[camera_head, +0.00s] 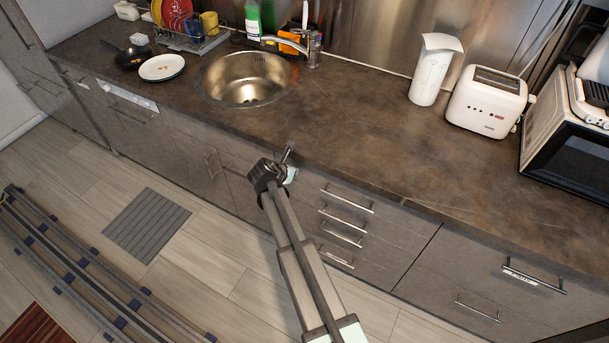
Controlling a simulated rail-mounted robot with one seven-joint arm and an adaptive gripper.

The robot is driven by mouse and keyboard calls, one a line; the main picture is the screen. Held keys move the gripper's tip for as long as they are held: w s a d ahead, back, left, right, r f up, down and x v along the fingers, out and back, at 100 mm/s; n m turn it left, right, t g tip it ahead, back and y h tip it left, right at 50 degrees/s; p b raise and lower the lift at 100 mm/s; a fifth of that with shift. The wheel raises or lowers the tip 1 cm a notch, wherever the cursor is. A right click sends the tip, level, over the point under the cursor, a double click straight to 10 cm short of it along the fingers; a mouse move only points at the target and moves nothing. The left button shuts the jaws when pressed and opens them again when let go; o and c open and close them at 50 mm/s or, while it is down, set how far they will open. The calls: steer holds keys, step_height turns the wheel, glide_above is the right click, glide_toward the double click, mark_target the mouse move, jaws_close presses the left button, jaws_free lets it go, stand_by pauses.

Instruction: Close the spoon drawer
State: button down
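My gripper (287,157) is at the front edge of the worktop, seen from behind and above. Its fingers are small and partly hidden, so I cannot tell whether they are open or shut. A small pale patch shows just beside the gripper at the cabinet front; I cannot tell what it is. A stack of several grey drawers (378,231) with bar handles is to the right of my arm. Further right is a wide drawer (500,266) with a pale label by its handle. I cannot read which drawer is the spoon drawer; no drawer clearly stands far out.
The brown worktop (350,130) holds a round sink (246,79), a plate (162,67), a dish rack (192,38), a white pitcher (433,70), a toaster (488,101) and a microwave (568,150). A grey mat (146,224) lies on the floor. The floor before the cabinets is mostly free.

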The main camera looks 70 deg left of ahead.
steer(key=shift+w+a+r, duration=0.15)
steer(key=shift+w+a, duration=0.05)
steer(key=shift+a, duration=0.1)
